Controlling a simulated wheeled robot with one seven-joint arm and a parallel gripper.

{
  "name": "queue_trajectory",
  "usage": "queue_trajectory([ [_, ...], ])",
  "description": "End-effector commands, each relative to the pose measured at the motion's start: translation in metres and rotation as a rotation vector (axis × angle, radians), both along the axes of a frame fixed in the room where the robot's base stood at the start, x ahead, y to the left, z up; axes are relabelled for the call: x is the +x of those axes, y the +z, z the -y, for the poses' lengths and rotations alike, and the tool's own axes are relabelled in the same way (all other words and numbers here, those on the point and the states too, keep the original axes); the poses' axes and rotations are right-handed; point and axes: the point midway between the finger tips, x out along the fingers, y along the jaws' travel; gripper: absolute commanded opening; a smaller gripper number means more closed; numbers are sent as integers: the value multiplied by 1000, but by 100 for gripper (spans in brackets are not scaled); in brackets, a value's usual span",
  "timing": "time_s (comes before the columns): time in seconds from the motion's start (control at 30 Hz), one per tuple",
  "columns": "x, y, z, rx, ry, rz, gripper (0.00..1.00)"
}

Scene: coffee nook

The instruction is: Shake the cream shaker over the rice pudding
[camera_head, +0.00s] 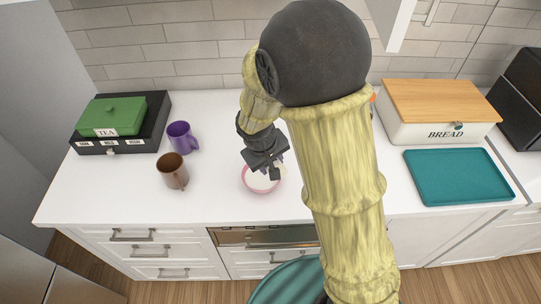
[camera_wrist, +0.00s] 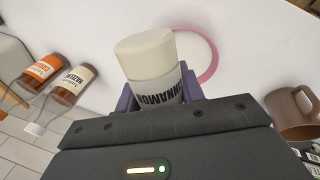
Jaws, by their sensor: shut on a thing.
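My gripper (camera_head: 268,168) is over the pink-rimmed bowl (camera_head: 247,187) on the white counter. In the head view the shaker is mostly hidden by my gripper. The bowl's pink rim (camera_wrist: 213,58) shows just behind the shaker in the wrist view. Pale rice pudding (camera_head: 260,183) is partly visible inside the bowl. I cannot tell how far the shaker is tilted.
A brown mug (camera_head: 172,171) and a purple mug (camera_head: 181,137) stand left of the bowl, near a tea box (camera_head: 112,117). A bread box (camera_head: 425,118) and teal tray (camera_head: 458,177) are right. Two syrup bottles (camera_wrist: 73,86) show in the wrist view.

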Motion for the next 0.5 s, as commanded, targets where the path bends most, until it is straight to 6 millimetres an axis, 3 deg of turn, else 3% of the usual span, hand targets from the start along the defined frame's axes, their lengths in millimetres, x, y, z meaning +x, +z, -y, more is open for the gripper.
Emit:
queue_trajectory([
  [0.5,-2,2,2,-97,0,-180,16],
])
